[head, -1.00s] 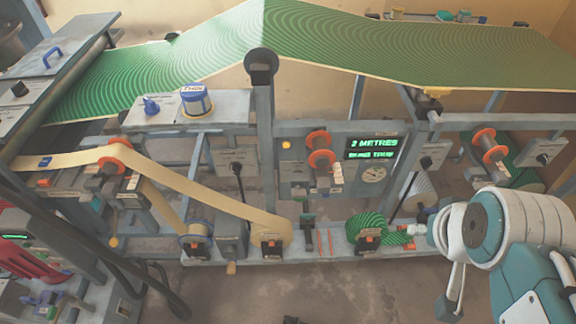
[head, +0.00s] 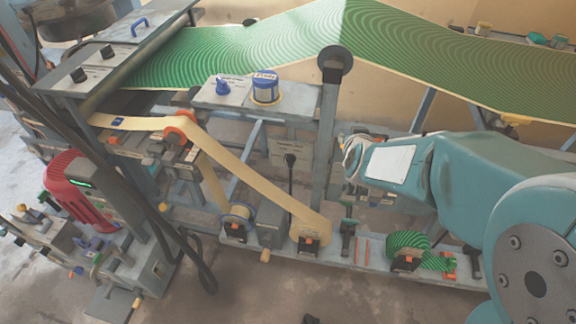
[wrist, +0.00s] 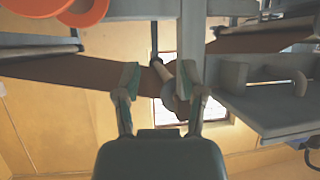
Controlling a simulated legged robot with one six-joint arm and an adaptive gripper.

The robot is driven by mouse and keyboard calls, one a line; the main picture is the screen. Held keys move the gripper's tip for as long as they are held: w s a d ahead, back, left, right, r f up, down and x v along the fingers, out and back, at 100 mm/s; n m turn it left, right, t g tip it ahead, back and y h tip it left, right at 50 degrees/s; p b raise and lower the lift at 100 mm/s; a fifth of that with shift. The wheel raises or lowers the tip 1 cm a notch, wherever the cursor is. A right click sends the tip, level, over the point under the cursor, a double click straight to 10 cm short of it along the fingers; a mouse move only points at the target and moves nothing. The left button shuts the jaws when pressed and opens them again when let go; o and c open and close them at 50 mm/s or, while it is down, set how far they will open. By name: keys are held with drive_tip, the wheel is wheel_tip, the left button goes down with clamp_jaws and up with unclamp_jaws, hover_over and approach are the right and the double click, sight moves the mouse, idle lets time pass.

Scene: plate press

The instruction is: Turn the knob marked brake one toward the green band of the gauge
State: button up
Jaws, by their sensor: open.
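My gripper (wrist: 160,82) is open in the wrist view, its two fingers apart with no held thing visible between them. In the head view my arm reaches in from the right, and the gripper end (head: 352,155) is beside the upright post, partly hidden by the wrist. A black knob (head: 290,159) sits on a labelled grey plate (head: 283,147) left of that post; its label is too small to read. I cannot tell which knob is brake one. The gauge is hidden behind my arm in the head view.
A grey post (head: 325,135) stands close to the gripper. A cream strip (head: 250,183) slants to a roll (head: 312,232) below. A blue knob (head: 222,87) and a blue-topped spool (head: 265,87) sit on a shelf. The green sheet (head: 400,40) spans above. Open floor shows in front.

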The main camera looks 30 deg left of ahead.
drive_tip(key=a+f+t, duration=0.1)
drive_tip(key=a+f, duration=0.4)
drive_tip(key=a, duration=0.1)
drive_tip(key=n+t, duration=0.4)
drive_tip(key=t, duration=0.1)
approach(288, 165)
drive_tip(key=x, duration=0.9)
drive_tip(key=shift+w+a+f, duration=0.1)
drive_tip(key=shift+w, duration=0.15)
clamp_jaws()
